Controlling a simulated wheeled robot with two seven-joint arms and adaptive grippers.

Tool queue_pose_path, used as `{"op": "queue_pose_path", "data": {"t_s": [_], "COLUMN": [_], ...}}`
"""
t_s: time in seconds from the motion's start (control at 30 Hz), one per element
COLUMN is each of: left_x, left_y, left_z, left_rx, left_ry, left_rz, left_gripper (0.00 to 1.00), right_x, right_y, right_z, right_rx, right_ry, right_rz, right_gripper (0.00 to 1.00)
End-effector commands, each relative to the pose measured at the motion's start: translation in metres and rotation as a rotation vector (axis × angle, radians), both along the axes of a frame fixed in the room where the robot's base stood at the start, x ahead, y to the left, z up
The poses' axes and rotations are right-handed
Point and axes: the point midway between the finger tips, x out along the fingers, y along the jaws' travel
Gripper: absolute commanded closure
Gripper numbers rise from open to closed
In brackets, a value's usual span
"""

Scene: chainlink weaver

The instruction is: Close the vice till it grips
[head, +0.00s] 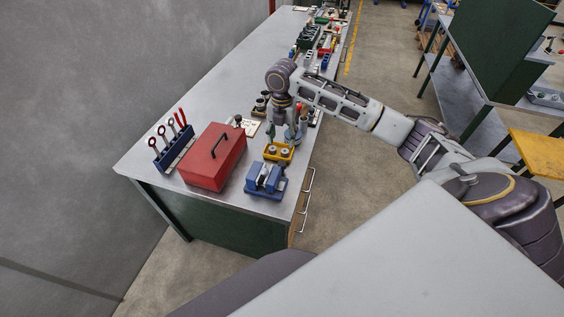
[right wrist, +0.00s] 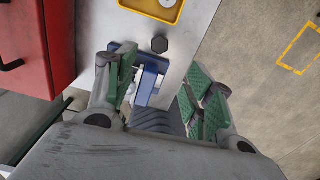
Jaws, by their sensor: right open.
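The blue vice (head: 265,179) stands on the near right end of the grey workbench, close to its edge. In the right wrist view the vice (right wrist: 152,62) shows between and beyond my fingers, partly hidden by the left finger. A gap between its jaws and its handle cannot be made out clearly. My right gripper (head: 290,136) points down over the bench, above and behind the vice in the head view, apart from it. In the right wrist view the gripper (right wrist: 160,88) is open, its green-padded fingers spread with nothing between them. My left gripper is not in view.
A yellow tray (head: 278,155) with round parts stands just behind the vice. A red toolbox (head: 213,158) stands to its left, and a blue rack (head: 175,151) of tools farther left. A dark hexagonal piece (right wrist: 159,45) shows beside the vice. More tools line the bench behind.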

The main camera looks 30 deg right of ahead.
Motion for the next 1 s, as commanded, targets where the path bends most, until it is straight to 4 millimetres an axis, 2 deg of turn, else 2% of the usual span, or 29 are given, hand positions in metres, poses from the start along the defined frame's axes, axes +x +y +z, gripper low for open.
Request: {"op": "queue_pose_path", "data": {"t_s": [0.27,1.0], "left_x": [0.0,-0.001], "left_y": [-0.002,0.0], "left_z": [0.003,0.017], "left_rx": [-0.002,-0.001], "left_ry": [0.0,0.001], "left_rz": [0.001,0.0], "left_gripper": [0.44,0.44], "right_x": [0.0,-0.001], "right_y": [0.0,0.001], "right_z": [-0.017,-0.112], "right_rx": [0.0,0.001], "right_ry": [0.003,0.002], "right_rz": [-0.001,0.0], "right_gripper": [0.47,0.47]}}
